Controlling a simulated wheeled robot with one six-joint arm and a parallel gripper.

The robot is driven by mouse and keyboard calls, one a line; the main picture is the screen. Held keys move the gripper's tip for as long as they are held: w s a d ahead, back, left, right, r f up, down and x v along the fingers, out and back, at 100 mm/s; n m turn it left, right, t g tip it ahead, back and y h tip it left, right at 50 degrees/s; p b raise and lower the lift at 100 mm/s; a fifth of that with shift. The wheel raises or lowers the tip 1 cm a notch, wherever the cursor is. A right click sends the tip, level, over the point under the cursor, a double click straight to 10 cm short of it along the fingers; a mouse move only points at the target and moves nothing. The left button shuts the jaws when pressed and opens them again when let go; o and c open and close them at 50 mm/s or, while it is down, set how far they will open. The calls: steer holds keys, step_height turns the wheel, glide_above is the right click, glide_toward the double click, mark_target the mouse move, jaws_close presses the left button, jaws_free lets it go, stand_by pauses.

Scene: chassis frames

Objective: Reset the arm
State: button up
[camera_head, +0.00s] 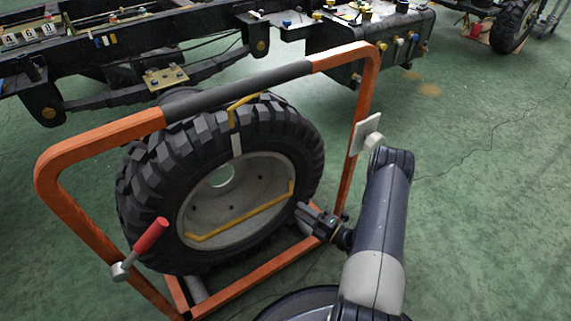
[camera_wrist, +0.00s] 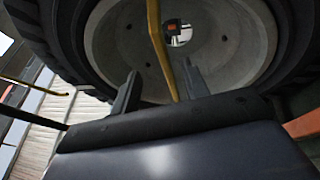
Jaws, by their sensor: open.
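My gripper (camera_head: 303,212) is at the lower right side of a big black tyre (camera_head: 150,180) in the head view. In the wrist view my gripper (camera_wrist: 163,82) shows two dark fingers spread apart with nothing held between them. They point at the pale grey wheel rim (camera_wrist: 112,40), and a yellow bar (camera_wrist: 155,35) passes across the rim behind the gap. I cannot tell whether a finger touches the wheel. My arm (camera_head: 385,215) reaches in from the lower right, bent at the elbow.
An orange frame (camera_head: 100,133) with a dark padded top bar surrounds the tyre; its right post stands close by my arm. A red-handled lever (camera_head: 150,236) sits at its left. A black vehicle chassis (camera_head: 210,60) stands behind. Green floor (camera_head: 480,200) at the right is free.

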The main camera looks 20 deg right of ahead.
mark_target(284, 198)
steer(key=x, duration=0.3)
steer(key=b+x, duration=0.1)
steer(key=x, duration=0.3)
steer(key=b+x, duration=0.1)
steer(key=x, duration=0.3)
steer(key=shift+d+r, duration=0.1)
steer(key=shift+r, duration=0.3)
steer(key=shift+s+r+n+p, duration=0.15)
steer(key=shift+n+p, duration=0.15)
steer(key=shift+n, duration=0.2)
steer(key=shift+r, duration=0.1)
